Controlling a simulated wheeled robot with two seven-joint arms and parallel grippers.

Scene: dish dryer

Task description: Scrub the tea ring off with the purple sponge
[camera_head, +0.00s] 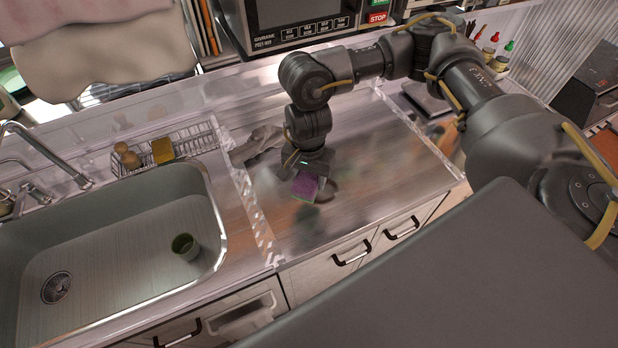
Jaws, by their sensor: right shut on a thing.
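The purple sponge (306,186) is in my right gripper (308,172), at the middle of the metal counter (380,165). The gripper points down and is shut on the sponge, which is at or just above the counter surface; I cannot tell if it touches. A dark brownish mark, perhaps the tea ring (328,190), shows just right of the sponge. The gripper and sponge may hide part of it. My left gripper is not in view.
A grey cloth (259,145) lies left of the gripper. The sink (110,250) at left holds a green cup (185,246). A wire rack (190,139) with a yellow sponge (162,150) stands behind it. A microwave (300,22) is at the back. The counter's right part is clear.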

